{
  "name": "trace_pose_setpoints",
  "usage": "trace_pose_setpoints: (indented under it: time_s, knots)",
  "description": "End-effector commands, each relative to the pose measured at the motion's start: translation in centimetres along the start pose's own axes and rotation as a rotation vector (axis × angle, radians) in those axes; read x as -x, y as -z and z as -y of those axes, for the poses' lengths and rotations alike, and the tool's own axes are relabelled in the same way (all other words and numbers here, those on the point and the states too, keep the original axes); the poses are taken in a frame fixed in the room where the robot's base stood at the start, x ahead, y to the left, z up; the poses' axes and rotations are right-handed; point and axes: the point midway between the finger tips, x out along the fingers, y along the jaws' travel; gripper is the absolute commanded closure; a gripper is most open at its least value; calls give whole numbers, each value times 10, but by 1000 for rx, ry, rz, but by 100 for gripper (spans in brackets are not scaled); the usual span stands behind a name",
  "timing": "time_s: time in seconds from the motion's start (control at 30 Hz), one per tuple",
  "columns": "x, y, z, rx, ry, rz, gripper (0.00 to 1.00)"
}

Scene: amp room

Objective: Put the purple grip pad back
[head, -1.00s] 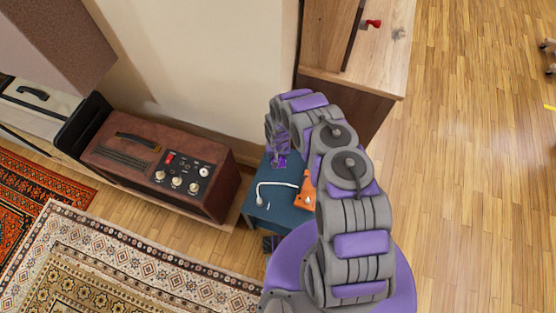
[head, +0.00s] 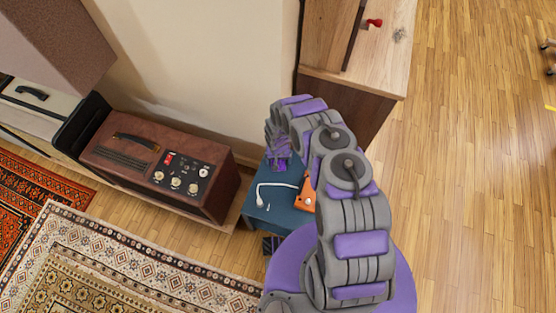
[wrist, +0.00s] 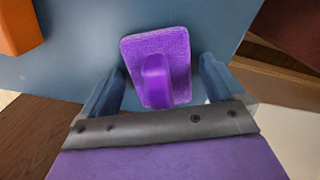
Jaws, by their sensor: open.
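The purple grip pad (wrist: 180,52) is a rounded, fuzzy rectangle with a smooth raised handle in its middle. In the wrist view it lies over the blue tabletop (wrist: 85,75), handle towards the camera. My gripper (wrist: 157,74) is open, with one bluish translucent finger on each side of the pad and a visible gap on both sides. I cannot tell how far the fingertips are above the top. In the head view my gripper (head: 279,152) hangs over the far end of the small blue table (head: 283,220), where its fingers and the pad are hard to tell apart.
An orange object (head: 307,193) and a white, bent, cable-like thing (head: 277,186) lie on the blue table near my arm. A brown amplifier (head: 160,175) stands to the left. A wooden cabinet (head: 345,100) stands behind right. Open wood floor (head: 480,180) is at the right.

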Motion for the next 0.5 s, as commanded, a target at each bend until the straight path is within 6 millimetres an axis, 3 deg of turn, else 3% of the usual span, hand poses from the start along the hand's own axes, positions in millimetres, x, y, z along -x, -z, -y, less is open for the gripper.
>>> trace_pose_setpoints:
  time_s: [0.17, 0.5]
  knots:
    - [15, 2, 0, 0, 0, -4, 5]
    - [79, 2, 0, 0, -1, -3, 5]
